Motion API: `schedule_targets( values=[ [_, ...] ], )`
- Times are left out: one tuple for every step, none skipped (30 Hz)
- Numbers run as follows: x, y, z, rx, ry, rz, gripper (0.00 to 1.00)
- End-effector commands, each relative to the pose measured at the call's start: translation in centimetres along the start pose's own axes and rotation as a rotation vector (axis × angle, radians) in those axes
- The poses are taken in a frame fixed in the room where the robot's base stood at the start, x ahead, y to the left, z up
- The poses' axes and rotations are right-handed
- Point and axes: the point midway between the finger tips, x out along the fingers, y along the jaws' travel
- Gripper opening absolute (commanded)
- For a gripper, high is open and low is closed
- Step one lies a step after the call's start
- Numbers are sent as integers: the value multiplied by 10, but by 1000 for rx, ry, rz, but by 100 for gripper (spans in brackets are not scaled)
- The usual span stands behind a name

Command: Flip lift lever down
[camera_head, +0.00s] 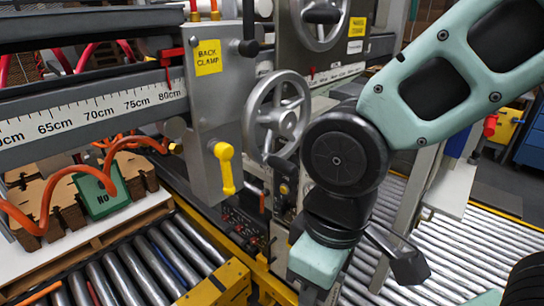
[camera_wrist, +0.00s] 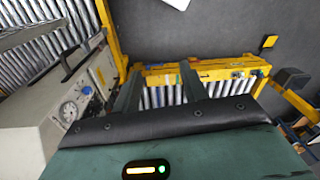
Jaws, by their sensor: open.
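A yellow-handled lever (camera_head: 225,168) hangs down on the front of the grey machine housing in the head view, left of my arm.
A metal handwheel (camera_head: 277,117) sits close to my arm's left side. A ruler beam (camera_head: 100,112) and orange hoses (camera_head: 60,190) lie left. Roller conveyors (camera_head: 480,250) run below and right.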

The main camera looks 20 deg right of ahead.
Motion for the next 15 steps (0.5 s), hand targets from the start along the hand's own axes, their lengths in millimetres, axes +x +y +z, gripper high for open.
schedule_targets(
  values=[
    [2, 1, -1, 4, 5, 0, 28],
    [4, 2, -3, 10, 11, -1, 20],
    [8, 3, -7, 21, 27, -2, 9],
    [11, 5, -11, 33, 42, -2, 0],
    [16, 8, -16, 47, 63, -3, 0],
    [22, 12, -25, 70, 96, -5, 0],
    [28, 16, -33, 93, 127, -6, 0],
    [34, 20, -41, 117, 161, -7, 0],
    [42, 27, -54, 154, 212, -8, 0],
    [49, 33, -64, 182, 254, -9, 0],
    [54, 40, -74, 213, 296, -10, 0],
    [62, 49, -87, 252, 354, -10, 0],
    [66, 56, -96, 282, 398, -10, 0],
    [71, 63, -105, 310, 442, -11, 0],
    [76, 74, -117, 349, 500, -11, 0]
  ],
)
